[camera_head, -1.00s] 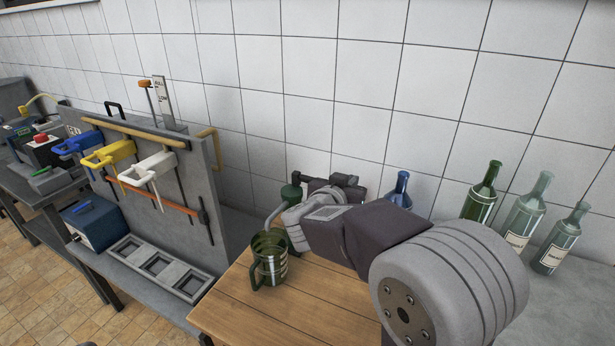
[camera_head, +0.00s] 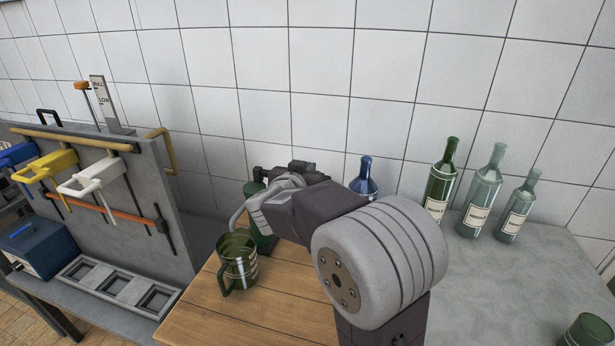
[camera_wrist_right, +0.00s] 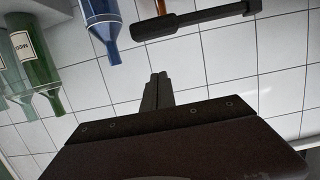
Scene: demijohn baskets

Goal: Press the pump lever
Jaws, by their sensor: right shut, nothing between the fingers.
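The pump is a dark green body (camera_head: 259,222) on the wooden table, with a curved grey spout over a green mug (camera_head: 238,262). My right arm hides much of it. In the right wrist view, the picture is upside down and a black lever bar (camera_wrist_right: 195,21) on a copper rod crosses the top. My right gripper (camera_wrist_right: 158,92) is shut and empty, its fingertips pointing towards the bar with a visible gap in the picture. In the head view my right gripper (camera_head: 300,172) is small and dark beside the pump, and I cannot clearly separate it from the lever. My left gripper is not in view.
A blue bottle (camera_head: 365,178) and several green bottles, one being a dark green bottle (camera_head: 441,185), stand right of my arm on a grey counter (camera_head: 480,285). A rack panel (camera_head: 150,190) with yellow and white clamps stands at left. The tiled wall is close behind.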

